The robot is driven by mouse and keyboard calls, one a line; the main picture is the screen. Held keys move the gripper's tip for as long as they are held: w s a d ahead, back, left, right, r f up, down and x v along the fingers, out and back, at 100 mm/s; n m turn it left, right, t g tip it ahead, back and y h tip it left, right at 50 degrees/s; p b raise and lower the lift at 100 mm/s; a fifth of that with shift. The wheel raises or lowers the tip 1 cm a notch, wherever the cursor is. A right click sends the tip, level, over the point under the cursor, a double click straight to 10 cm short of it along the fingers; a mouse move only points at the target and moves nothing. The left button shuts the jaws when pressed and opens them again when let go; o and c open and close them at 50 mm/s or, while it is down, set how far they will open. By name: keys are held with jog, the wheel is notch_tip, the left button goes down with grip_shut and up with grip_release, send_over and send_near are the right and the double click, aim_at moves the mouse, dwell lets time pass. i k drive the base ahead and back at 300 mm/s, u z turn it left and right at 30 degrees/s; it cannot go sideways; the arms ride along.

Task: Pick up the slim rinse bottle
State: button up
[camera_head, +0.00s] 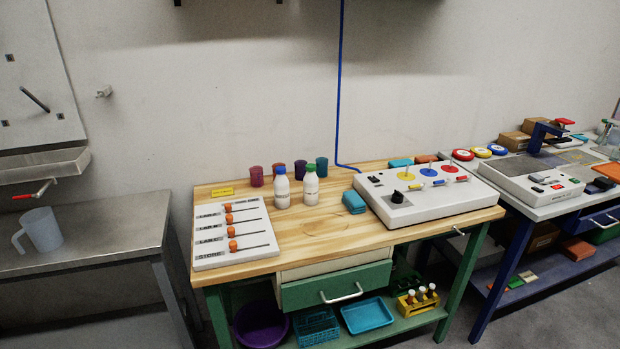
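Two white bottles stand upright side by side on the wooden bench top (300,245), in the head view. My gripper does not show in this view.
Several coloured cups (300,170) stand behind the bottles. A white slider panel (235,235) lies to their left. The bench top in front of the bottles is clear.

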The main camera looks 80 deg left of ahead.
aim_at(281, 184)
jog(key=i, duration=0.85)
jog(key=u, duration=3.4)
